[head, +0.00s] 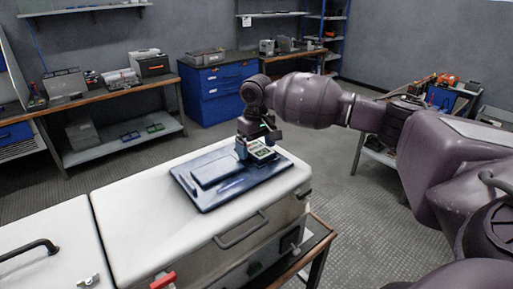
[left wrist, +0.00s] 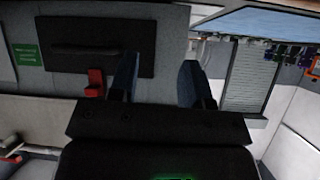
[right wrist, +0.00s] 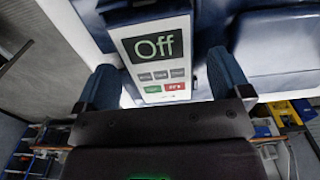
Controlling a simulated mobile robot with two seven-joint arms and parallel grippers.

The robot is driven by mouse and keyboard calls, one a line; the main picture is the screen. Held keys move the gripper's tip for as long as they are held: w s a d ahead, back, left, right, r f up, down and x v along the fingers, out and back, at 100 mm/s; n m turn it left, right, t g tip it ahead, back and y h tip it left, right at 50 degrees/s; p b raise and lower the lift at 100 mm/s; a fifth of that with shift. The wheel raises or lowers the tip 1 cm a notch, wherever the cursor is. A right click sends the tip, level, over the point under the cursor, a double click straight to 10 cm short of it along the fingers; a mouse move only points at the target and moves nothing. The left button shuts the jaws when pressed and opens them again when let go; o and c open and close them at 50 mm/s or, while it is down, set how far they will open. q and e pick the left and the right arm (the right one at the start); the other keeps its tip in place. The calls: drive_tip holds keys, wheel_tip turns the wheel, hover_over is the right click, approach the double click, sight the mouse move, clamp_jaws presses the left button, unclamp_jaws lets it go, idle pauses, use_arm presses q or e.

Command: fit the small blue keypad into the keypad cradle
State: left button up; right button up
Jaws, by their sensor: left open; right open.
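The keypad (head: 262,150) has a pale face, a dark screen and small buttons. It is at the far right part of a dark blue board (head: 208,200) on the white cabinet top. In the right wrist view the keypad (right wrist: 158,60) reads "Off". My right gripper (head: 246,142) is right at the keypad; in its wrist view the open fingers (right wrist: 165,84) stand either side of the keypad's lower end, apart from it. I cannot tell whether the keypad sits in a cradle. My left gripper (left wrist: 160,82) is open and empty, outside the head view.
The board carries a raised blue block (head: 217,169). The white cabinet (head: 130,208) has handles and a red latch (head: 162,281) at its front. Workbenches (head: 110,92) and a blue drawer cabinet (head: 215,88) stand along the walls. The floor between is clear.

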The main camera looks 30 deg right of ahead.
wheel_tip(320, 180, up, 10)
idle(0.4)
